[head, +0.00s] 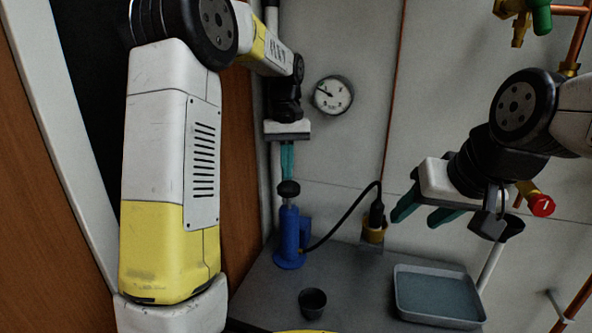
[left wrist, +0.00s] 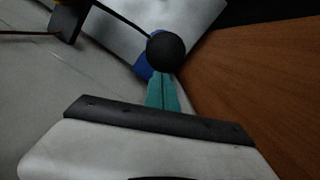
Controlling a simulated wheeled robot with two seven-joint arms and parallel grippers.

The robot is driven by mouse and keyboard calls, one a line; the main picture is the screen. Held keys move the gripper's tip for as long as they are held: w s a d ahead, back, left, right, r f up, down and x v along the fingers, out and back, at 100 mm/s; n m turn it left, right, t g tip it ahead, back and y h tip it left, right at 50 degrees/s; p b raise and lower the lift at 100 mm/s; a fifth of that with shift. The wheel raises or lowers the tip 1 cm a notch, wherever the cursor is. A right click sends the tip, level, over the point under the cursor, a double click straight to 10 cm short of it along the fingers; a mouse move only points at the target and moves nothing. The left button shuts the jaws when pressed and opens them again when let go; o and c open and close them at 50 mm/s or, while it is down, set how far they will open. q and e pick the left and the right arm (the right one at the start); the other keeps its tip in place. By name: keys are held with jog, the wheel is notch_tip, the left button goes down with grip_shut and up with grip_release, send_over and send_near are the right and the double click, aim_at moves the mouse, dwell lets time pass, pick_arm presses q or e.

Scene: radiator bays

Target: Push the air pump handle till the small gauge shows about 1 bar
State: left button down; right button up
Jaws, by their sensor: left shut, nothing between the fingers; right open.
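The blue air pump (head: 290,238) stands upright on the grey bench at the back left. Its dark round handle knob (head: 288,188) sits on top, close above the blue body. My left gripper (head: 287,178) points straight down with its teal fingers shut and empty, the tips at the knob. In the left wrist view the fingertips (left wrist: 163,78) meet the edge of the black knob (left wrist: 166,52); whether they press on it I cannot tell. The small round gauge (head: 333,95) hangs on the wall; its needle points to the upper left, the numbers too small to read. My right gripper (head: 420,215) is open and empty.
A black hose (head: 345,212) runs from the pump to a fitting in a yellow-brown holder (head: 374,232). A small dark cup (head: 312,302) and a grey tray (head: 438,293) stand on the bench. A red-knobbed valve (head: 541,205) is near my right gripper.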

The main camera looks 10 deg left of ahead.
pick_arm(q)
notch_tip(320, 180, up, 8)
jog(key=shift+w, duration=0.35)
jog(key=shift+a+f, duration=0.1)
dwell(1.8)
jog(key=s+r, duration=0.2)
jog(key=r, duration=0.1)
jog(key=s+r, duration=0.1)
jog(key=shift+d+r, duration=0.2)
jog(key=shift+d, duration=0.2)
jog(key=shift+s+f, duration=0.1)
send_over(288, 182)
jog(key=shift+f, duration=3.45)
